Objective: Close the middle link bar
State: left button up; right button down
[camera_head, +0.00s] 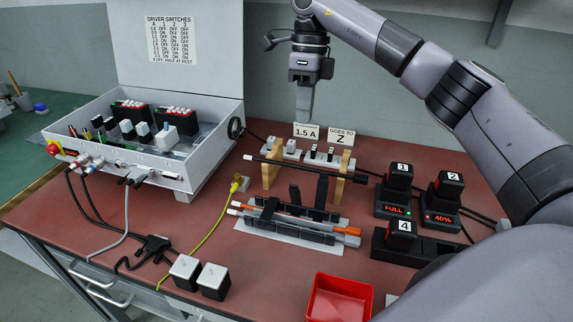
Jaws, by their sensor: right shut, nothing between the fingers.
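My right gripper (304,118) points straight down above the back of the red-brown table. Its fingers are shut with nothing between them, and the tips are just above the white "1.5 A" card (306,132). Below the tips and behind the wooden stand are several small grey terminal pieces, one of them near the middle (310,153). They are small and partly covered by the stand, so I cannot tell which is the middle link bar or how it stands. A "GOES TO Z" card (341,137) is to the right. My left gripper is not in view.
A black bar (310,167) crosses two wooden posts (272,164) in front of the terminals. A dark fixture (290,222) holds slim tools. An open grey box (205,150) is left, chargers (401,210) right, and a red tray (340,298) in front.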

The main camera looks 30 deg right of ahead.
send_near(293, 191)
notch_tip(293, 191, down, 5)
jog(key=w+d, duration=0.2)
jog(key=d, duration=0.1)
jog(key=shift+s+a+f, duration=0.15)
jog(key=shift+s+a, duration=0.35)
jog(key=shift+a, duration=0.3)
jog(key=shift+s+a+f, duration=0.2)
jog(key=shift+s+a, duration=0.35)
jog(key=shift+a, duration=0.25)
